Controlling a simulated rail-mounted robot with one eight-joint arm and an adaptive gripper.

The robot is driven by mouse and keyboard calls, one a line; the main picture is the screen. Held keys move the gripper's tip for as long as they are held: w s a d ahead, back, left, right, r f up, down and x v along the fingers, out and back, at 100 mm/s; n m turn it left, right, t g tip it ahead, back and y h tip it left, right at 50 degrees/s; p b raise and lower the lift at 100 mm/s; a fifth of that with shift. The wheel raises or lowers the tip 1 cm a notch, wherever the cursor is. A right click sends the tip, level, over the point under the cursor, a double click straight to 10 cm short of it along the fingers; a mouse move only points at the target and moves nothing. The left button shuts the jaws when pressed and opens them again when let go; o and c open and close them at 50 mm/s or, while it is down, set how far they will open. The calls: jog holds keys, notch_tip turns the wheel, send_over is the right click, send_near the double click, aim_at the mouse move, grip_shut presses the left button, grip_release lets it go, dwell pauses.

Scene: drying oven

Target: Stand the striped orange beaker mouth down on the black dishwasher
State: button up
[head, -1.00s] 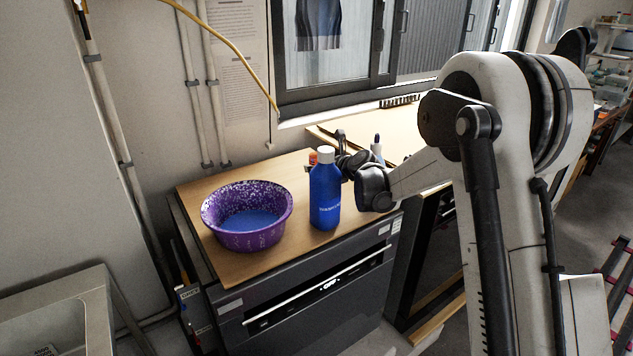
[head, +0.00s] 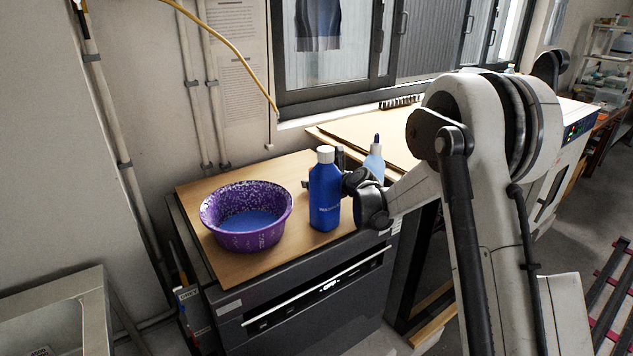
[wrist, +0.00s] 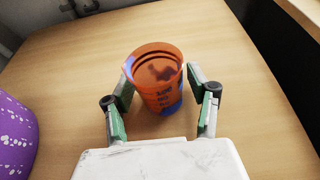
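The orange beaker (wrist: 160,85), with blue markings and lettering, stands on the wooden top in the wrist view. Its open mouth faces up toward the camera. My gripper (wrist: 160,75) is open with one finger on each side of the beaker. The left finger is very close to its wall, and a small gap shows on the right. In the head view the beaker is hidden behind the blue bottle and my gripper (head: 345,170). The black dishwasher (head: 310,295) has a wooden board (head: 220,262) on top.
A purple speckled basin (head: 247,235) with blue contents stands left on the board. A blue bottle (head: 325,198) with a white cap stands right of it, close to my gripper. A dropper bottle (head: 374,160) shows behind my wrist. The board's front middle is clear.

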jog(key=shift+r, duration=0.2)
jog(key=p+v, duration=0.1)
jog(key=v, duration=0.6)
jog(key=shift+s+d+r, duration=0.15)
jog(key=shift+s, duration=0.1)
